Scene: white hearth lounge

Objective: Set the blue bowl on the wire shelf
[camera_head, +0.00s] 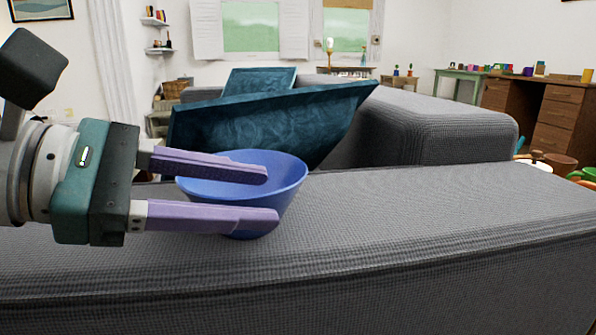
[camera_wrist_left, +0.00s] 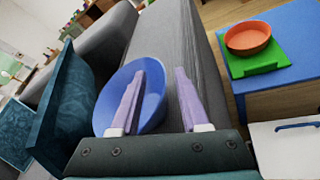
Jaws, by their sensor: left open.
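The blue bowl (camera_head: 291,190) stands upright on the flat grey top of the sofa back, and looks empty. It also shows in the left wrist view (camera_wrist_left: 111,88). My left gripper (camera_head: 272,197) is open and reaches in from the left at the bowl. One purple finger lies over the bowl's inside and the other is in front of its near outer wall, so the rim is between them. The left wrist view shows the fingers (camera_wrist_left: 160,71) apart too; I cannot tell whether either touches. I cannot make out a wire shelf. My right gripper is not in view.
The grey sofa back (camera_head: 430,225) is clear right of the bowl. Dark teal cushions (camera_head: 270,125) lean close behind it. A brown desk (camera_head: 558,112) stands back right. In the left wrist view, an orange bowl (camera_wrist_left: 248,39) sits on a green item (camera_wrist_left: 275,58) on a blue-topped cabinet.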

